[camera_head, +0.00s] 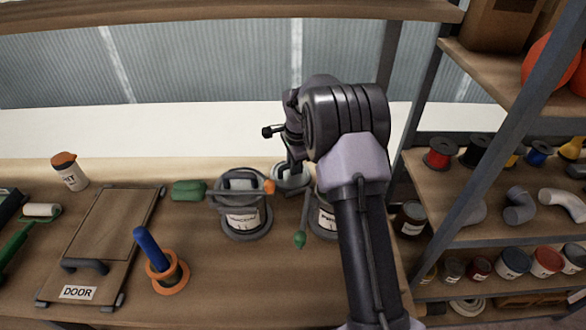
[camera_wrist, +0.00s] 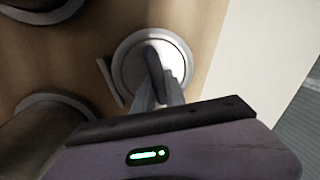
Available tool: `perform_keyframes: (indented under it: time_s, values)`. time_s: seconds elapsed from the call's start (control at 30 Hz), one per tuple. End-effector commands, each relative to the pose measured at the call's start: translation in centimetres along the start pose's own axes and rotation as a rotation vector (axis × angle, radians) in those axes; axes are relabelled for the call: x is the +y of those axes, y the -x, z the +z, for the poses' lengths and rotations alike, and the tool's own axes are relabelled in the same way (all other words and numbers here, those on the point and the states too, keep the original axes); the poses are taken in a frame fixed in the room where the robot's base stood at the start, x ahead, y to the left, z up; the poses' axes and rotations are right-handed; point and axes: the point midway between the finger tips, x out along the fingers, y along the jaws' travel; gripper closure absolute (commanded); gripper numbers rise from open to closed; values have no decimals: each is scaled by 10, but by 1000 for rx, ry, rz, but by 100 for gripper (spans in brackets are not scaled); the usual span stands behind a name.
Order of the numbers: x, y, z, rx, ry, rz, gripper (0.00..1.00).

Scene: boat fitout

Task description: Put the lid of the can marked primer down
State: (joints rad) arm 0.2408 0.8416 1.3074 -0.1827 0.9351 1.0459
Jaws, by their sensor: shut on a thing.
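My gripper (camera_head: 294,168) is shut on the grip of a round pale lid (camera_head: 291,182), behind the cans on the wooden bench. In the wrist view the fingers (camera_wrist: 157,92) close on the dark raised grip of the lid (camera_wrist: 132,70). The lid looks level, at or just above the bench; I cannot tell whether it touches. The can marked primer (camera_head: 327,217) stands to the front right of the lid, mostly hidden behind my arm; only the start of its label shows.
Another labelled can (camera_head: 240,219) stands left of the lid. A green-ended tool (camera_head: 299,239) lies between the cans. A green cloth (camera_head: 188,190), an orange-capped bottle (camera_head: 69,172) and a door panel (camera_head: 105,235) are farther left. A loaded shelf (camera_head: 480,195) stands right.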

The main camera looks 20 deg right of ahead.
Motion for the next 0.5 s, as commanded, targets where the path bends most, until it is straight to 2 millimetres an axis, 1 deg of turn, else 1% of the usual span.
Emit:
perform_keyframes:
  time_s: [0.07, 0.2, 0.23, 0.3, 0.33, 0.5]
  values:
    - [0, 2, 0, 0, 0, 0, 100]
    - [0, -2, 0, 0, 0, 0, 100]
    - [0, -2, 0, 0, 0, 0, 81]
    - [0, -1, 0, 0, 0, 0, 67]
    - [0, -1, 0, 0, 0, 0, 63]
    - [0, -1, 0, 0, 0, 0, 63]
